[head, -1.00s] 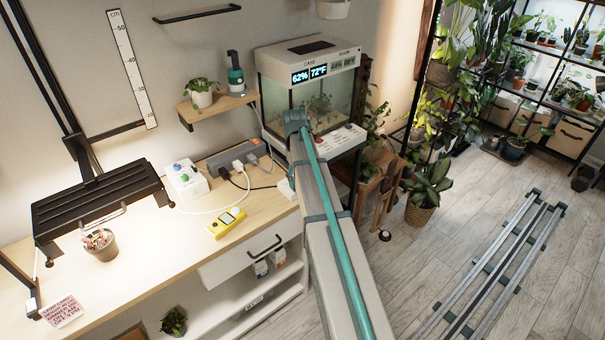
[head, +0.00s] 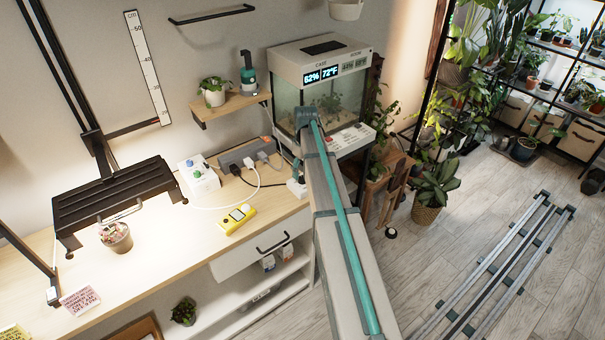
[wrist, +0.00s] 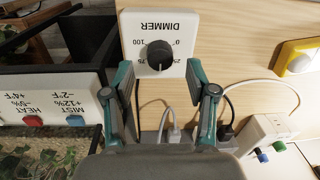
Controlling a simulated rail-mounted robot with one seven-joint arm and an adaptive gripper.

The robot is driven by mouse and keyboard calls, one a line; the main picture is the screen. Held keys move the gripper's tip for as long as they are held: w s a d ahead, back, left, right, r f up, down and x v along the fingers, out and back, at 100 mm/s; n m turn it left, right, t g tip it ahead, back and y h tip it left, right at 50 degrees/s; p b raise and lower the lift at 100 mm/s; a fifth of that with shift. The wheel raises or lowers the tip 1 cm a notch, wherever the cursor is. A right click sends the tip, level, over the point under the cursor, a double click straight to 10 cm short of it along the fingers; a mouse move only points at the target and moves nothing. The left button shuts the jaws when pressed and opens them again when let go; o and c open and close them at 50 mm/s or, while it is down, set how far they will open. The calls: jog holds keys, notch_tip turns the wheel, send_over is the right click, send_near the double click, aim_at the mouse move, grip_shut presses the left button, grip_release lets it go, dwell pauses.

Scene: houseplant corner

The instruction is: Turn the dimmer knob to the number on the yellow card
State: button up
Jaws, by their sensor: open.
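The dimmer, a white box with a round black knob (wrist: 160,56), shows upside down at the top of the wrist view. The numbers 100, 0, 25 and 75 show around the knob; a faint pointer mark seems to face the bottom of the picture. My gripper (wrist: 158,88) is open, its fingers apart on either side below the knob, holding nothing. In the head view the dimmer box (head: 297,188) stands at the bench's right end, with my gripper (head: 298,171) just above it. The yellow card (head: 14,333) is cut off at the lower left; its number is unreadable.
A grey power strip with plugs (head: 245,153) and a white box with colored knobs (head: 198,174) lie left of the dimmer. A yellow meter (head: 237,219) is in front. The glass case (head: 320,90) stands close behind. A pink card (head: 80,300) lies left.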

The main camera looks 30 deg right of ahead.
aim_at(303, 180)
jog(key=shift+a+f, duration=0.1)
jog(key=shift+f, duration=1.25)
grip_shut()
jog(key=shift+m, duration=0.3)
jog(key=m+b, duration=0.1)
jog(key=m, duration=0.4)
jog(key=m+b, duration=0.1)
jog(key=m, duration=0.5)
jog(key=shift+s+t, duration=0.1)
jog(key=shift+t, duration=0.2)
